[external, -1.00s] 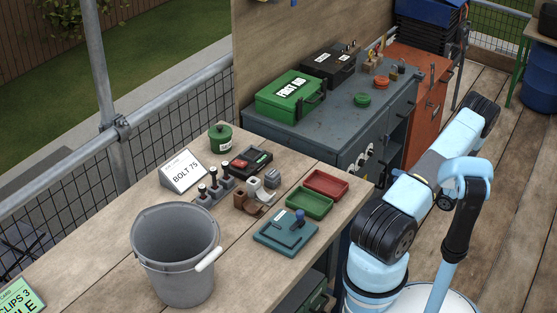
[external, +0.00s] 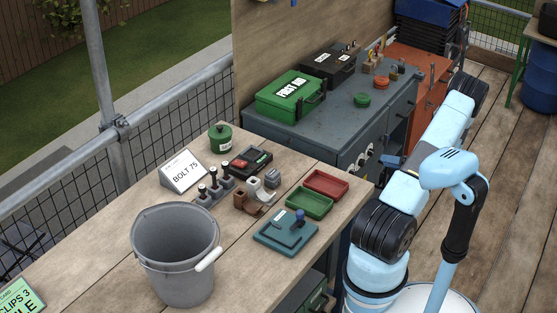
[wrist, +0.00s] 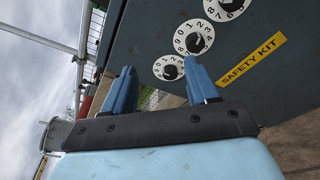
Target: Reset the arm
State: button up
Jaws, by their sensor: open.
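My gripper (wrist: 163,88) shows in the wrist view with its two blue fingers spread apart and nothing between them. It faces the front of a grey cabinet (wrist: 262,85) that carries white number dials (wrist: 194,37) and a yellow SAFETY KIT label (wrist: 252,58). The gap between the fingertips and the cabinet cannot be judged. In the external view my arm is folded at the right, beside the wooden bench (external: 100,255). A small blue part of the gripper (external: 391,162) shows near the front of the grey cabinet (external: 335,122); the rest is hidden behind my arm.
The bench holds a grey bucket (external: 172,262), a BOLT 75 sign (external: 185,172), a red tray (external: 325,184), a green tray (external: 310,204) and a teal plate fixture (external: 285,232). A green first aid box (external: 288,98) stands on the cabinet. Wooden decking (external: 510,190) at right is open.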

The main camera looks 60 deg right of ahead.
jog(key=w+a+r+n+g+y, duration=0.35)
jog(key=w+a+r+n, duration=0.45)
jog(key=r, duration=0.3)
jog(key=w+a+r+n+g+y, duration=0.2)
jog(key=w+a+r+n+g, duration=0.2)
jog(key=w+a+r+n, duration=0.45)
jog(key=w+a+r+n+g, duration=0.2)
jog(key=a+r+n+g, duration=0.25)
jog(key=a+r, duration=0.5)
jog(key=s+a+r+n+g+h, duration=0.15)
jog(key=a+r+n, duration=0.35)
jog(key=a, duration=0.5)
jog(key=s+a+r+n+g+h, duration=0.1)
jog(key=s+a+r+n+h, duration=0.15)
jog(key=a+n, duration=0.55)
jog(key=s+a+r+n+t+h, duration=0.3)
jog(key=s+a+r+n+h, duration=0.1)
jog(key=s+a+n, duration=0.6)
jog(key=s+a+r, duration=0.1)
jog(key=s+a, duration=0.1)
jog(key=s, duration=0.1)
jog(key=shift+s+a+r, duration=0.2)
jog(key=shift+a, duration=0.05)
